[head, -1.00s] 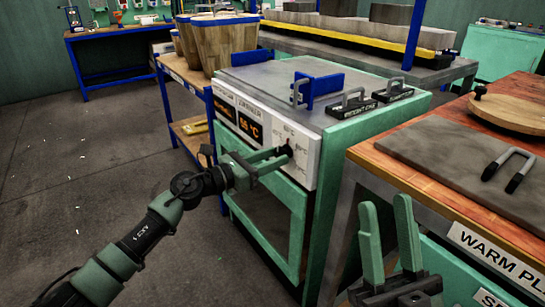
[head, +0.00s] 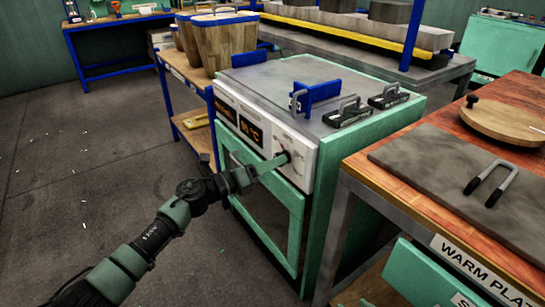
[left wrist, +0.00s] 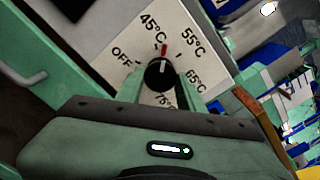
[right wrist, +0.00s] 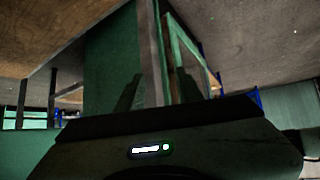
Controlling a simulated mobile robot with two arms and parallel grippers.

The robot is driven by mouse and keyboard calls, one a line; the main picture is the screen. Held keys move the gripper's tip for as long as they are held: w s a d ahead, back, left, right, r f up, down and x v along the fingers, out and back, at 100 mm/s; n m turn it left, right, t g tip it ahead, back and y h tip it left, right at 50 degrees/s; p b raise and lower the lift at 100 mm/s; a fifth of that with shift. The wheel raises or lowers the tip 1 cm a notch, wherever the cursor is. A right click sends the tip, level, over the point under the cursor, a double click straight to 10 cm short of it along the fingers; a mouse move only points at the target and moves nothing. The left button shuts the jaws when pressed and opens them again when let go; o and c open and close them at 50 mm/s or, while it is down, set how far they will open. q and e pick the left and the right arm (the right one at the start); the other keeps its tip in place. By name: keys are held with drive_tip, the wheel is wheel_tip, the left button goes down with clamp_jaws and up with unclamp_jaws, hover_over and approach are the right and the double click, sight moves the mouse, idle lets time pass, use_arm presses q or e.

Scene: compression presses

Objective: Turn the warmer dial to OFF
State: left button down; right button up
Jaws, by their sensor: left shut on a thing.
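The warmer (head: 330,140) is a green cabinet with a grey top and a white control panel. Its black dial (left wrist: 160,76) shows in the left wrist view, with its red-tipped pointer between 45°C and 55°C. The OFF mark (left wrist: 122,57) lies to the pointer's left. My left gripper (head: 280,158) is shut on the dial, one finger on each side; it also shows in the left wrist view (left wrist: 160,88). My right gripper (right wrist: 158,92) is out of the head view; in its wrist view its fingers are apart with nothing between them.
Weights with handles (head: 347,112) and a blue bracket (head: 316,92) sit on the warmer's top. A wooden bench with a grey plate (head: 450,165) stands close at the right. Wooden buckets (head: 222,45) stand on a shelf behind.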

drive_tip(key=s+d+f+g+h+p, duration=0.1)
drive_tip(key=s+d+f+g, duration=0.15)
drive_tip(key=s, duration=0.35)
drive_tip(key=s+d+f+g+h+p, duration=0.1)
drive_tip(key=s+f+g+p, duration=0.1)
drive_tip(key=s+g, duration=0.25)
use_arm(q)
drive_tip(key=shift+r+n+p, duration=0.1)
drive_tip(key=shift+n+p, duration=3.45)
drive_tip(key=shift+n, duration=4.55)
use_arm(e)
wheel_tip(320, 180, down, 20)
drive_tip(key=s, duration=0.2)
drive_tip(key=shift+s+r, duration=0.15)
drive_tip(key=shift+s, duration=0.25)
use_arm(q)
drive_tip(key=c, duration=0.9)
unclamp_jaws()
